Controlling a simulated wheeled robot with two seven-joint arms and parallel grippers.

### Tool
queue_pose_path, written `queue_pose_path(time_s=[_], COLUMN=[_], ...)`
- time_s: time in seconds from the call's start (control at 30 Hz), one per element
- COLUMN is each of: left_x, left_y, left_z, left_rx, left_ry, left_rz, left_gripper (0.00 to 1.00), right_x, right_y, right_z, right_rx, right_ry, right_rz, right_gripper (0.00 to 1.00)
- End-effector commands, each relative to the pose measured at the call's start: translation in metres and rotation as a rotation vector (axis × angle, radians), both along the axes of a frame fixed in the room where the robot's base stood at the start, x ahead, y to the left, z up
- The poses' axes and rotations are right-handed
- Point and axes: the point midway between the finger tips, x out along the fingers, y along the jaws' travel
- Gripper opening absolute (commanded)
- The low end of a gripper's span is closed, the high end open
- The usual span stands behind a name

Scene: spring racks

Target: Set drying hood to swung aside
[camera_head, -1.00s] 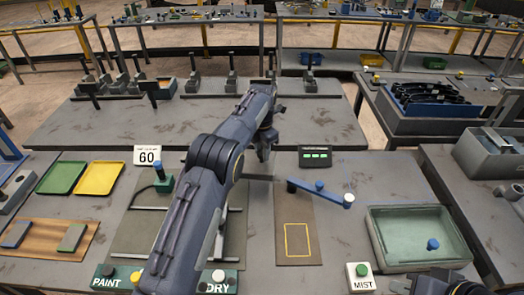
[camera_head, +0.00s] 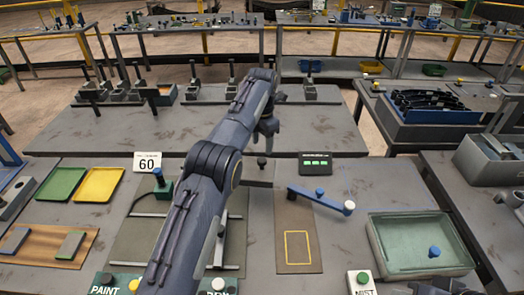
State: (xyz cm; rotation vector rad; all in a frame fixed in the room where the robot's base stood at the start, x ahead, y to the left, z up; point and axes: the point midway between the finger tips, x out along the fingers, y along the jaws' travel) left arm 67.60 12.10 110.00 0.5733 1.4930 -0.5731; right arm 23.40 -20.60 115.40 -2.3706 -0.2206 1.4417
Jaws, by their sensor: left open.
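My left arm reaches up across the picture, and my left gripper (camera_head: 267,133) hangs at its far end, open and empty. Just below it in the picture a small dark knob (camera_head: 261,162) stands on a dark flat piece, apart from the fingers. This may be part of the drying hood; my arm hides most of what lies behind it, so I cannot tell the hood's position. The white DRY button (camera_head: 218,285) is partly hidden by my arm.
A green tray (camera_head: 372,245) is at right. A "60" sign (camera_head: 147,162) stands left of the arm.

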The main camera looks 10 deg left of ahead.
Motion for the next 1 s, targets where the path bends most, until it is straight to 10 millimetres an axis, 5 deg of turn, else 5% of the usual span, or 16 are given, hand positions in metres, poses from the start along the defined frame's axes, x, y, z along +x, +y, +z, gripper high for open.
queue_pose_path(time_s=[0.37, 0.53, 0.77, 1.0], left_x=[0.000, 0.003, 0.016, -0.002], left_y=[0.000, -0.011, -0.087, -0.162], left_z=[0.010, 0.004, -0.007, 0.007], left_rx=[0.000, -0.043, -0.336, -0.651], left_ry=[0.000, -0.036, -0.295, -0.620], left_rz=[0.000, -0.016, -0.067, 0.033], left_gripper=[0.52, 0.30, 0.00, 0.00], right_x=[0.000, 0.000, 0.000, 0.000], right_y=[0.000, 0.000, 0.000, 0.000], right_z=[0.002, -0.007, -0.053, -0.103], right_rx=[0.000, 0.000, 0.000, 0.000], right_ry=[0.000, 0.000, 0.000, 0.000], right_rz=[0.000, 0.000, 0.000, 0.000], right_gripper=[0.00, 0.00, 0.00, 0.00])
